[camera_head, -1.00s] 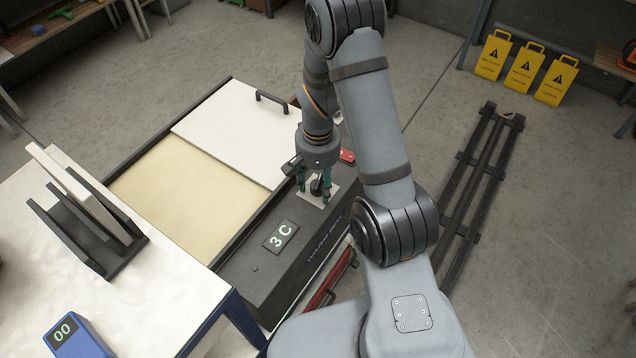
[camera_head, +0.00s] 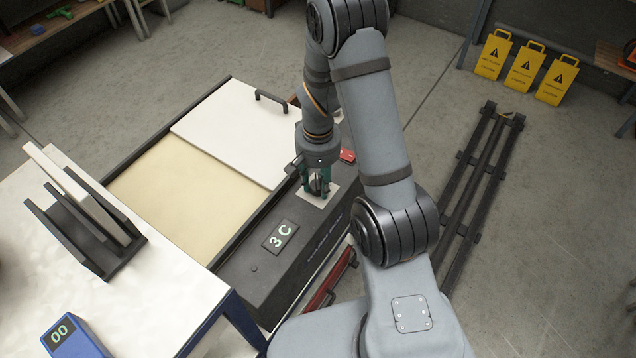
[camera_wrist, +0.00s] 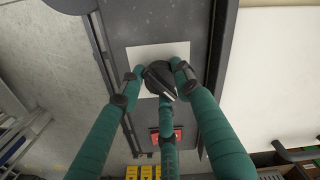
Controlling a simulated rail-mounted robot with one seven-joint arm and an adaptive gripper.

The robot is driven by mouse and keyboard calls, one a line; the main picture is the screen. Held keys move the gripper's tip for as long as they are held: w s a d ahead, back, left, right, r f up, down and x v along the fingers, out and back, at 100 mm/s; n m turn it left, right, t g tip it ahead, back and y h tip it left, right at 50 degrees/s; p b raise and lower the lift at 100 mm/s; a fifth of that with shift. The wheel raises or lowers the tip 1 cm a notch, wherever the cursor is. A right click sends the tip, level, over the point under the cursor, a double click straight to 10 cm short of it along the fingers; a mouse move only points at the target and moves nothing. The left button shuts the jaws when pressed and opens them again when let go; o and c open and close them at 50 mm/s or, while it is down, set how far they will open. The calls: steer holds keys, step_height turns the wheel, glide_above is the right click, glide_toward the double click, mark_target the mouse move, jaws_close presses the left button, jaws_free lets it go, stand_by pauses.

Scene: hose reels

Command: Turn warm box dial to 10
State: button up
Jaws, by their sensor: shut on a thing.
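The warm box (camera_head: 250,272) is a dark grey case with a cream interior and a white lid (camera_head: 235,135) covering its far part. Its front panel carries a display (camera_head: 281,235) that reads "3C". The dial (camera_wrist: 158,78) is a black knob with a pointer on a white plate (camera_wrist: 143,57); the plate also shows in the head view (camera_head: 328,194). My gripper (camera_head: 318,187) points down over the plate. In the wrist view my gripper's green fingers (camera_wrist: 160,82) close around the knob. In the head view the fingers mostly hide the dial.
A red switch (camera_head: 347,155) is on the panel beyond the dial. A black handle (camera_head: 271,97) stands on the lid. A white table at the left holds a black rack (camera_head: 85,230) and a blue device (camera_head: 75,338) reading "00". Yellow caution signs (camera_head: 525,68) stand far right.

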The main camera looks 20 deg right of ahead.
mark_target(318, 183)
steer(key=shift+s+f+n, duration=0.1)
steer(key=shift+s+n, duration=0.25)
steer(key=shift+n, duration=0.45)
steer(key=o, duration=1.1)
steer(key=shift+w+a, duration=0.1)
steer(key=shift+w+r, duration=0.1)
steer(key=shift+r, duration=0.1)
steer(key=shift+r, duration=0.3)
step_height(318, 183, up, 11)
steer(key=shift+r, duration=0.1)
